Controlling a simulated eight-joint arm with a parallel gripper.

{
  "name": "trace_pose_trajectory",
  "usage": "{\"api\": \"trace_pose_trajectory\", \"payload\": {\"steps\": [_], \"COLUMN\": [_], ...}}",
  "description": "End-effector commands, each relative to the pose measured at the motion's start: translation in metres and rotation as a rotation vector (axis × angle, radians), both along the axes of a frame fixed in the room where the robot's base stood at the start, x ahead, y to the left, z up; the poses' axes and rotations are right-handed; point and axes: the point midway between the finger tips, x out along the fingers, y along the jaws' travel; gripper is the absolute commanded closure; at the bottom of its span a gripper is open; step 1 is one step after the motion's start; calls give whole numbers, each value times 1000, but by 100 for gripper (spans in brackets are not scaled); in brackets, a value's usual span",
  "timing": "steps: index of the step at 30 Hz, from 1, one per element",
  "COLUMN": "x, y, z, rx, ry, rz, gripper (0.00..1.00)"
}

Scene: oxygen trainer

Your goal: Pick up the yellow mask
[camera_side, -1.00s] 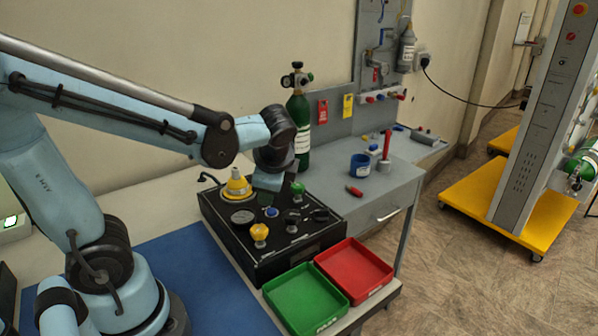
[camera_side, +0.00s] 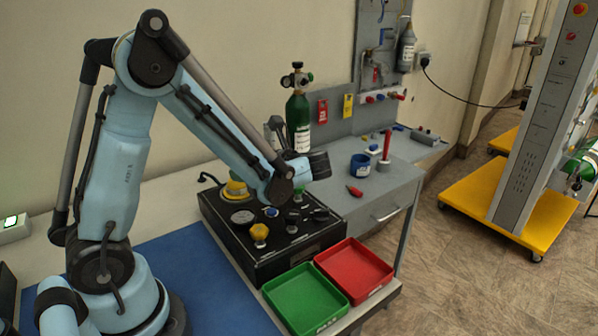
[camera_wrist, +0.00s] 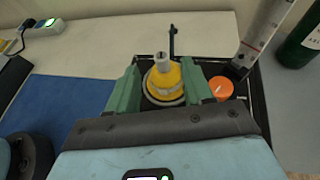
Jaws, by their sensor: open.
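The yellow mask (camera_side: 236,188) is a rounded yellow piece at the back left of the black panel box (camera_side: 283,262). In the side view my arm covers part of it. In the wrist view the yellow mask (camera_wrist: 168,76) shows a pale grey stem on top and a grey rim around its base. My gripper (camera_wrist: 160,66) is open in the wrist view, with one green finger on each side of the mask. I cannot tell whether either finger touches it.
An orange knob (camera_wrist: 221,88) sits just right of the right finger. Green (camera_side: 306,299) and red (camera_side: 354,271) trays lie in front, empty.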

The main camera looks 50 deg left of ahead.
Motion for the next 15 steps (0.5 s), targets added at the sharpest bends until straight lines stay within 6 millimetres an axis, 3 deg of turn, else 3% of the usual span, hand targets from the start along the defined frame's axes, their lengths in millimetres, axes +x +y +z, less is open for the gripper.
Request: {"api": "trace_pose_trajectory", "payload": {"steps": [15], "x": [-12], "y": [50], "z": [-24], "rx": [0], "ry": [-1], "rz": [3], "gripper": [49]}}
